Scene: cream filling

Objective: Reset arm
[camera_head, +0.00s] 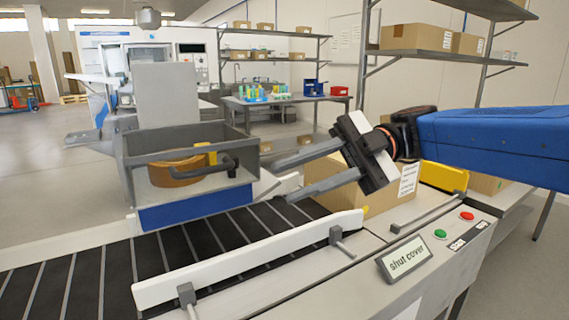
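My gripper (309,169) hangs at the right centre, at the end of my blue arm. Its two grey fingers point left and are spread apart, with nothing between them. The fingertips are in front of a cardboard box (375,200) in the picture and right of a grey open bin (190,140) with a dark handle. The gripper appears clear of the machine below it.
A conveyor with a dark slatted belt (90,275) and white guide rails (250,262) runs below. Shelves with boxes stand behind.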

